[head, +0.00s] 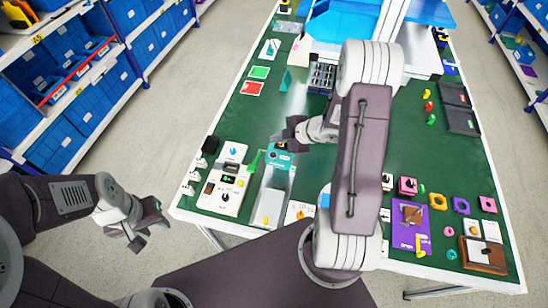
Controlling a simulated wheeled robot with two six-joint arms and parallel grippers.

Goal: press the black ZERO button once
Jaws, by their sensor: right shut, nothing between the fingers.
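A teal device (276,170) with a small display stands on the green table, left of the middle. A white panel (221,192) with a black knob and several small coloured parts lies to its left. I cannot make out the word ZERO on any control, so I cannot tell which black part is the ZERO button. My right gripper (287,139) is shut and empty at the far end of the teal device. Whether it touches the device is not clear. My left gripper (149,233) is open and empty, off the table's left edge.
My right arm hides the middle of the table (235,125). A purple board (410,238), a brown box (482,255) and several small coloured pieces lie at the near right. A black keypad (321,77) stands beyond the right gripper. Shelves with blue bins (65,140) line the left.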

